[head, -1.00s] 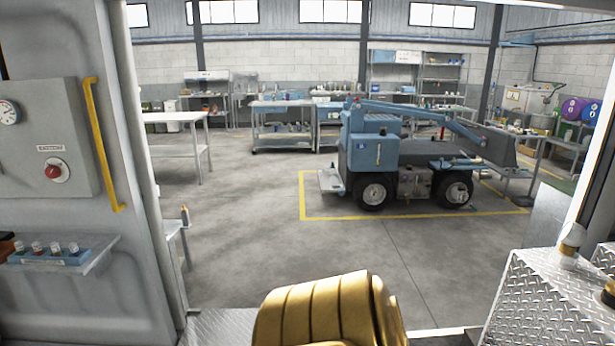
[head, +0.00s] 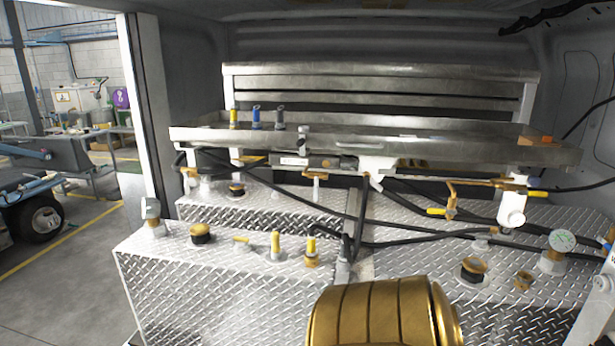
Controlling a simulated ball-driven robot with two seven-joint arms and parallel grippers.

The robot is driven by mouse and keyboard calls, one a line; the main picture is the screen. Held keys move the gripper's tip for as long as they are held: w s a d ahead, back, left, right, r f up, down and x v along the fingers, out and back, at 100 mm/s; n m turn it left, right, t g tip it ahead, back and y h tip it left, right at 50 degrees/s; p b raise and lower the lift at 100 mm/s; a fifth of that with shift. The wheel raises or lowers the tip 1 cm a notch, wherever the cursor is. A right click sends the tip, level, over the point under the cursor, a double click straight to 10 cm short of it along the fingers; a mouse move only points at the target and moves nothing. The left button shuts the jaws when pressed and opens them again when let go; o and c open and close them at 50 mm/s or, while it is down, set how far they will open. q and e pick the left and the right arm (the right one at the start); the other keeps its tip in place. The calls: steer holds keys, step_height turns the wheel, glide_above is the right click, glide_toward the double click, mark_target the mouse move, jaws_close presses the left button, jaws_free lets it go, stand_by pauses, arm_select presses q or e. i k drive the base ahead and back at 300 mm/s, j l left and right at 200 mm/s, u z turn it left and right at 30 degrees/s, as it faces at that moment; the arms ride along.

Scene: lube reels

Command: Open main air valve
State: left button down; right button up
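I cannot tell for sure which fitting is the main air valve. Right of centre in the head view, a brass valve with a yellow lever handle (head: 437,212) hangs from the pipe under the steel shelf. Another yellow handle (head: 537,194) sticks out beside a white fitting (head: 512,207) farther right. Neither of my grippers is in view.
A steel shelf (head: 350,147) spans the bay above diamond-plate tanks (head: 215,280). Black hoses (head: 415,240) cross between them. Yellow and blue nozzles stand on the shelf's left. Workshop floor (head: 75,285) is open at left.

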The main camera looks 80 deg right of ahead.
mark_target(186, 182)
steer(key=i+l+z, duration=0.1)
steer(key=l+z, duration=0.25)
steer(key=i+l+z, duration=0.1)
steer(key=l+z, duration=0.25)
steer(key=i+l+z, duration=0.15)
steer(key=z, duration=0.2)
steer(key=i+l+z, duration=0.35)
steer(key=i+l, duration=0.2)
steer(key=i+j+z, duration=0.3)
steer(key=i+j, duration=0.25)
steer(key=i+j+z, duration=0.3)
steer(key=i+j, duration=0.15)
steer(key=j, duration=0.2)
